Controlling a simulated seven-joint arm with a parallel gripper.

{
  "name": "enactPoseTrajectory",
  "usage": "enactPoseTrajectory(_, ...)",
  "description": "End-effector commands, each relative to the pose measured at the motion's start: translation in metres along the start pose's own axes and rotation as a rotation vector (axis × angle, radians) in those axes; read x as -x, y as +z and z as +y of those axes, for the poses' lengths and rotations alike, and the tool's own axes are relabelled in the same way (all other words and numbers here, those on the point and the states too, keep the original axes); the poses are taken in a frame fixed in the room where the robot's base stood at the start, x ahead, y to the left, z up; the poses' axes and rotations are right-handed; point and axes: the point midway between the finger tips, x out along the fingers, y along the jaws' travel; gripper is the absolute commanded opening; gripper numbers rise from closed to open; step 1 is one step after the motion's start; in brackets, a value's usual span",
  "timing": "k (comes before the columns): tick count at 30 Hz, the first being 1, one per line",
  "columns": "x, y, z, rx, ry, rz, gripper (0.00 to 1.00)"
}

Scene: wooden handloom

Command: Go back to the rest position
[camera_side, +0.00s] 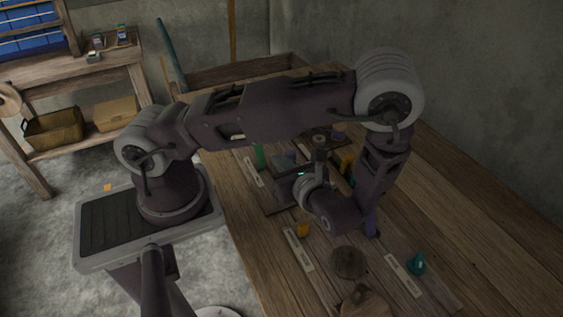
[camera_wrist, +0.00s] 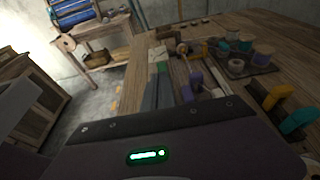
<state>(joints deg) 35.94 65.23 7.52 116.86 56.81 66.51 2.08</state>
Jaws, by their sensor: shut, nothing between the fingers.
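My gripper shows in the wrist view (camera_wrist: 157,92) as two grey fingers close together, pointing out over the wooden table. They are shut and hold nothing. In the side view my arm reaches over the table and bends down at the elbow, with the hand low above the tabletop. The fingertips are hard to make out there, among dark parts of the arm and objects behind it. The wooden table (camera_side: 470,215) lies under the hand.
An orange piece (camera_side: 303,230), a teal piece (camera_side: 416,263), a dark round disc (camera_side: 349,262) and pale strips (camera_side: 298,250) lie on the table. Spools (camera_wrist: 263,55) stand on a dark tray behind. A shelf with blue bins (camera_side: 30,45) and a basket (camera_side: 53,128) stands away left.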

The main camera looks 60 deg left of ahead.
Motion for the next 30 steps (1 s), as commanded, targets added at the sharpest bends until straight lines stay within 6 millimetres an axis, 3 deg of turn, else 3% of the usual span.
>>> enactPoseTrajectory(5,0.017,0.017,0.004,0.095,0.064,0.073,0.0)
enactPoseTrajectory(15,0.09,0.117,0.054,0.865,0.515,0.692,0.0)
enactPoseTrajectory(21,0.136,0.165,0.081,1.318,0.654,1.072,0.0)
enactPoseTrajectory(25,0.156,0.185,0.092,1.517,0.675,1.251,0.0)
enactPoseTrajectory(30,0.167,0.194,0.097,1.618,0.676,1.349,0.0)
